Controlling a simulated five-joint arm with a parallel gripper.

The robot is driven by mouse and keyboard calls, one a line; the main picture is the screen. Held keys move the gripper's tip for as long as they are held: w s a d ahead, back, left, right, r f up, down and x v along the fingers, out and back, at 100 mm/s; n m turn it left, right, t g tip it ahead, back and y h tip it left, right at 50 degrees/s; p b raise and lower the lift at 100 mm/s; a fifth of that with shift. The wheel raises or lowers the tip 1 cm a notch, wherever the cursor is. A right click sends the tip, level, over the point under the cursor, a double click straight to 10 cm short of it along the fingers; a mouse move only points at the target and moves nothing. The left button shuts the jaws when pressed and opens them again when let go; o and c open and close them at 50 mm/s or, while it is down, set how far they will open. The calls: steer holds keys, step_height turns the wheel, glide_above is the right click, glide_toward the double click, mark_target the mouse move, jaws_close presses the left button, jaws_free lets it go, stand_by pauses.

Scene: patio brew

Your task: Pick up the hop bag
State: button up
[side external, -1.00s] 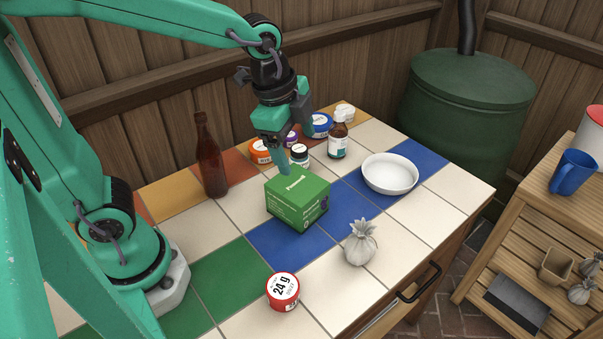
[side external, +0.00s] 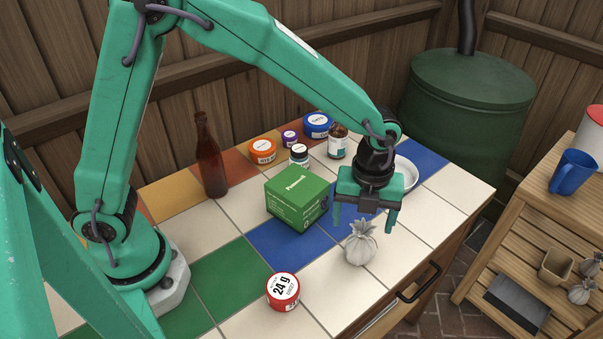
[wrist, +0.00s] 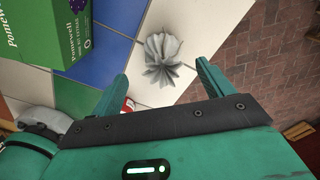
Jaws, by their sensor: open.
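The hop bag (side external: 360,245) is a small pale grey cloth sack with a gathered, tied top. It stands upright on the tiled worktop near the front edge. In the wrist view the hop bag (wrist: 167,58) is seen from above, ahead of and between the two fingers. My gripper (side external: 363,222) is open and empty, with its fingers pointing down above and slightly behind the bag.
A green box (side external: 297,198) stands left of the bag and a red-lidded tin (side external: 283,290) stands at front left. A white bowl (side external: 405,172) is partly hidden behind my gripper. A brown bottle (side external: 210,160) and several small jars stand at the back. White tiles around the bag are clear.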

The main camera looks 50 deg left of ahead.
mark_target(360, 243)
steer(key=shift+f, duration=1.35)
steer(key=shift+d+f, duration=0.2)
steer(key=shift+f, duration=2.4)
steer(key=c, duration=1.1)
steer(key=shift+o, duration=0.2)
steer(key=shift+r, duration=0.15)
